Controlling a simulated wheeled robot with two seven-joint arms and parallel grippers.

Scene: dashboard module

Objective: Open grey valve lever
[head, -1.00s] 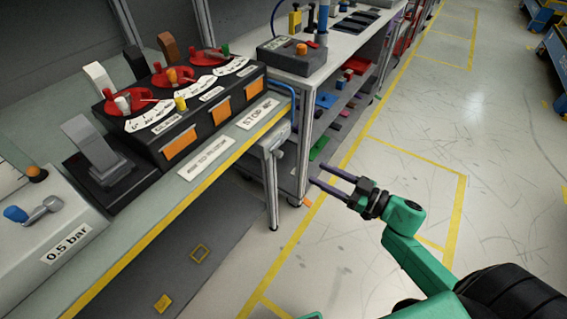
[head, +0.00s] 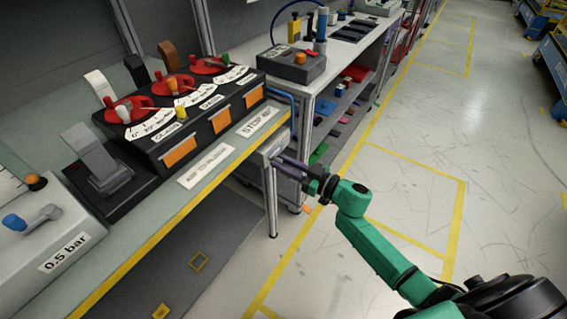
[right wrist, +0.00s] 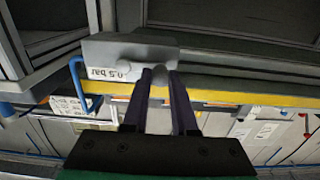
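A grey valve lever (head: 43,216) sits on the light grey "0.5 bar" box (head: 62,246) at the left of the head view, beside a blue knob (head: 14,222). My right gripper (head: 277,162) is far to the right of it, at the bench's right end. Its two dark fingers are apart, pointing left toward a grey part at the bench end. The right wrist view shows the open fingers (right wrist: 161,75) with a rounded grey piece between their tips, in front of a grey box (right wrist: 105,55) with a "0.5 bar" label. Contact cannot be told. My left gripper is out of view.
A black panel (head: 150,148) with red dials and orange plates stands on the yellow-edged bench. A black box with a larger grey lever (head: 89,152) stands beside it. A second table (head: 336,46) stands behind. The floor at right is clear.

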